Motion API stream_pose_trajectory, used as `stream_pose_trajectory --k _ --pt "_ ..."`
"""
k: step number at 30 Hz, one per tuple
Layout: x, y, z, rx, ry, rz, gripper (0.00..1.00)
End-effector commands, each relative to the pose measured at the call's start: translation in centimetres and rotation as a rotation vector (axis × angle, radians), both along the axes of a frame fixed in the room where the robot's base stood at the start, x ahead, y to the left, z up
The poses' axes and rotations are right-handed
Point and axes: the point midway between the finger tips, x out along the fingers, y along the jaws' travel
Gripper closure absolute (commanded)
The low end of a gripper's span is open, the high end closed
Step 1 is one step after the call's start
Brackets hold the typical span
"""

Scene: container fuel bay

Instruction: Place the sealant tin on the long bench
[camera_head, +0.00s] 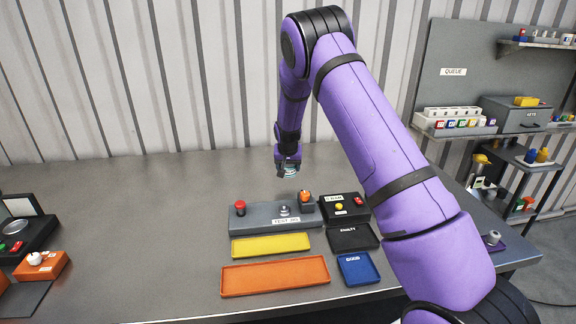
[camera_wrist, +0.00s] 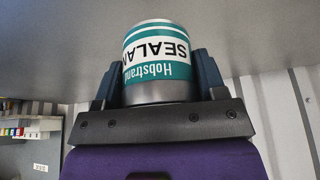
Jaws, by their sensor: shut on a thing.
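The sealant tin (camera_wrist: 157,60) is white and teal with a grey metal band, and its label reads Hobstrand SEALAN. It is between the two fingers of my gripper (camera_wrist: 158,82), which is shut on it. In the head view my gripper (camera_head: 289,170) is over the back part of the long bench (camera_head: 120,200), with a little of the tin (camera_head: 290,174) showing at its tip. I cannot tell whether the tin touches the bench.
A grey test jig (camera_head: 262,222) with knobs stands in front of my gripper. Yellow (camera_head: 270,246), orange (camera_head: 275,277), black (camera_head: 352,238) and blue (camera_head: 358,269) trays lie nearer. Red-orange devices sit at left. Shelves (camera_head: 500,120) stand at right. The bench's back left is bare.

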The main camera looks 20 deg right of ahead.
Motion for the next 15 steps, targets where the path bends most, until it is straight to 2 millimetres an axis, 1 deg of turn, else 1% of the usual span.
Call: stream_pose_trajectory --k 1,3,12,15 --pt "0.5 -1.2 -0.1 0.000 -0.002 -0.005 0.63" --pt "1.2 -2.6 -0.2 0.000 -0.002 -0.006 0.63" --pt "4.2 -8.7 -0.9 0.000 -0.002 -0.004 0.63" --pt "5.1 -10.4 -1.1 -0.001 -0.002 -0.003 0.63"
